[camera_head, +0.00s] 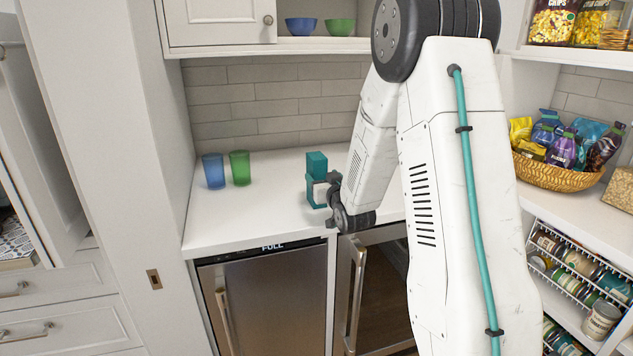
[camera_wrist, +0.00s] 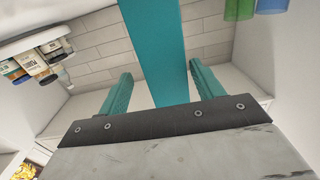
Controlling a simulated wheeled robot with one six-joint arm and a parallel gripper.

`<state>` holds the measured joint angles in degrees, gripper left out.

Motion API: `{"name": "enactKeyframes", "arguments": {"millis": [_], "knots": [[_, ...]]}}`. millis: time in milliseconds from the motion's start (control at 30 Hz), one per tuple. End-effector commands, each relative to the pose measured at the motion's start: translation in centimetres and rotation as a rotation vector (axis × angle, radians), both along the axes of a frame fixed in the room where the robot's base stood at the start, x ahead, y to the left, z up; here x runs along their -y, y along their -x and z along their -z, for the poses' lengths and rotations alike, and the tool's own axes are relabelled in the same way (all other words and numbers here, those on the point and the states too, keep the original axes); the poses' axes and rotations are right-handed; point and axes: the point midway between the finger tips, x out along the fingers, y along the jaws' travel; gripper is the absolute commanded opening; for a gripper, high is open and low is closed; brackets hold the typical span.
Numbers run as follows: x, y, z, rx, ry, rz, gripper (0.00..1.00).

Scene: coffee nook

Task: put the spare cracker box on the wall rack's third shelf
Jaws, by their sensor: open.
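A plain teal box (camera_head: 317,162) stands on the white counter in the head view. It shows as a tall teal slab (camera_wrist: 155,45) in the wrist view. No label is readable, so I cannot tell for certain that it is the cracker box. My gripper (camera_head: 318,191) is low at the counter, with its teal fingers around the box. In the wrist view my gripper (camera_wrist: 160,70) is open, with a gap visible on each side of the slab. A white shelf unit with jars (camera_wrist: 40,62) shows at upper left there; I cannot tell whether it is the wall rack.
A blue glass (camera_head: 214,171) and a green glass (camera_head: 240,167) stand left of the box. Bowls (camera_head: 320,27) sit on the shelf above. At right are a basket of bags (camera_head: 555,177) and a wire can rack (camera_head: 575,268). The counter's front left is clear.

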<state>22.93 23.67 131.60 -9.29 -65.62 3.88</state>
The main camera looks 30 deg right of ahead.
Motion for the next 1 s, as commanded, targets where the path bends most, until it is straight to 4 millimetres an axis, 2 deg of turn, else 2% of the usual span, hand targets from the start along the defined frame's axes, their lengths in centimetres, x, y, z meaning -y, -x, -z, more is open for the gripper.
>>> {"name": "enactKeyframes", "arguments": {"millis": [367, 667, 867, 1000], "knots": [[0.5, -5.1, 0.0, 0.000, 0.000, 0.000, 0.66], [0.7, -5.6, 0.0, -0.001, 0.000, 0.000, 0.66], [0.6, -5.6, 0.0, -0.001, 0.000, 0.000, 0.14], [0.6, -5.6, 0.0, 0.000, 0.000, 0.000, 0.08]]}}
